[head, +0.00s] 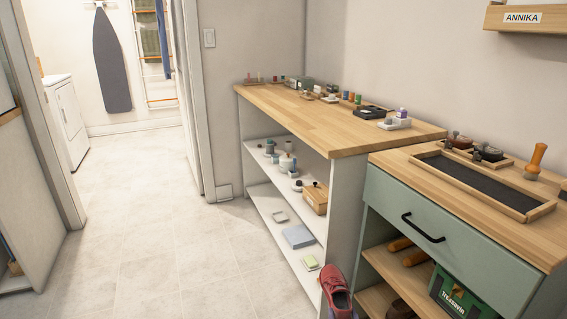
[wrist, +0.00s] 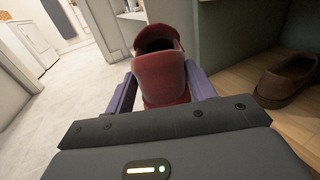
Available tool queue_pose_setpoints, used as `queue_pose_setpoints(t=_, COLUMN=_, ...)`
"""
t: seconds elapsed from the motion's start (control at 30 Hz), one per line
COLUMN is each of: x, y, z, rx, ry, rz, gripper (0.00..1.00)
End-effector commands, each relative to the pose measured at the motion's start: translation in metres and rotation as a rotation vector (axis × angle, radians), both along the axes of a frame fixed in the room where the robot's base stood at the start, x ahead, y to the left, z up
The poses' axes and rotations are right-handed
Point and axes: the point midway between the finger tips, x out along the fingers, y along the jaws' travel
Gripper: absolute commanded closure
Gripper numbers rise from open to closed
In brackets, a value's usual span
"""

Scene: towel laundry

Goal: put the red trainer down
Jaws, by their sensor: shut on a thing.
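The red trainer (head: 336,290) shows at the bottom edge of the head view, toe up, in front of the shelf units.
A green cabinet (head: 445,237) with a black handle stands at the right. The tiled floor (head: 170,240) at left is clear.

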Motion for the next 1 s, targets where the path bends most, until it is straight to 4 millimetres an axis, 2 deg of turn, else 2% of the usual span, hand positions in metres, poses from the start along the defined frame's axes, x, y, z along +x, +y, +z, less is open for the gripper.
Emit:
queue_pose_setpoints(t=0.03, x=0.000, y=0.013, z=0.001, rx=0.004, ry=-0.002, rz=0.002, gripper=0.74)
queue_pose_setpoints(t=0.13, x=-0.001, y=0.035, z=0.001, rx=0.005, ry=0.001, rz=0.004, gripper=0.74)
queue_pose_setpoints(t=0.53, x=-0.007, y=0.031, z=0.058, rx=0.001, ry=0.001, rz=-0.001, gripper=0.74)
queue_pose_setpoints(t=1.0, x=-0.016, y=0.030, z=0.143, rx=0.001, ry=0.001, rz=-0.002, gripper=0.74)
